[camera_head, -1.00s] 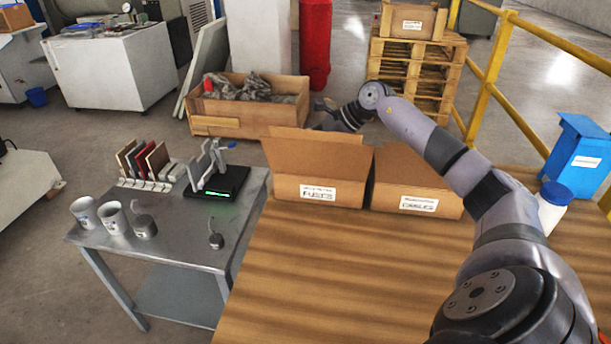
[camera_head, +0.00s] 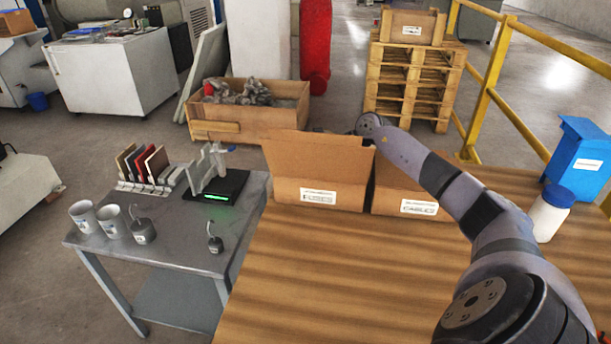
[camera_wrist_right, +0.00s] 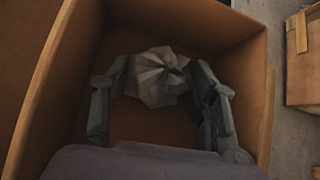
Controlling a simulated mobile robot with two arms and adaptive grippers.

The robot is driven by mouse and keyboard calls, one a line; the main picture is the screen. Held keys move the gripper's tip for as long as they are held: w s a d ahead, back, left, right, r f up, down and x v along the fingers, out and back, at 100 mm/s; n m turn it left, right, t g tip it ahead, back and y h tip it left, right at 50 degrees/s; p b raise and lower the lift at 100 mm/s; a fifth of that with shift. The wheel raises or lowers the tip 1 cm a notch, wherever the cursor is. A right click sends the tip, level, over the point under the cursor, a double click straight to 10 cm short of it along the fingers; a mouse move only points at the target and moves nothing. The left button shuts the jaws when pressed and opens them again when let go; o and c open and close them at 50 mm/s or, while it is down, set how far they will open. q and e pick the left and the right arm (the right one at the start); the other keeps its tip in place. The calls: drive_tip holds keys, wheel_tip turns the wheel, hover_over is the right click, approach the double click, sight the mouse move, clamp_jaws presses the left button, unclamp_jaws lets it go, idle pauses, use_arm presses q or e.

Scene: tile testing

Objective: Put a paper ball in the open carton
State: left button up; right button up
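A crumpled grey paper ball (camera_wrist_right: 158,77) is between the fingertips of my right gripper (camera_wrist_right: 160,85) in the right wrist view. The gripper is shut on it, though contact on the shadowed right side is hard to make out. Brown carton walls (camera_wrist_right: 235,25) surround both. In the head view the open carton (camera_head: 320,180) stands on the wooden table with its flap raised. My right arm reaches over the cartons, and its gripper is hidden behind the raised flap. My left gripper is not in view.
A second carton (camera_head: 405,200) stands directly right of the open one. A wooden crate (camera_head: 285,112) with several crumpled grey pieces is on the floor behind. A white bottle (camera_head: 548,215) and a blue box (camera_head: 580,160) are at right. The wooden tabletop (camera_head: 330,285) in front is clear.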

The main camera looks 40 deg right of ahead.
drive_tip(key=o, duration=0.4)
drive_tip(key=shift+c, duration=0.2)
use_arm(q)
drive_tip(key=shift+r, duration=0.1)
use_arm(e)
drive_tip(key=shift+r, duration=0.1)
drive_tip(key=v, duration=0.7)
drive_tip(key=shift+s+d+r, duration=0.1)
drive_tip(key=shift+s+d, duration=0.2)
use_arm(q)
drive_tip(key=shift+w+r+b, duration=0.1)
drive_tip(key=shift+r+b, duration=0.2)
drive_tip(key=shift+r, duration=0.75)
use_arm(e)
drive_tip(key=shift+v, duration=2.1)
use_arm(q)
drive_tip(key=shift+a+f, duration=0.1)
use_arm(e)
drive_tip(key=shift+w+a+r, duration=0.1)
drive_tip(key=shift+r, duration=0.05)
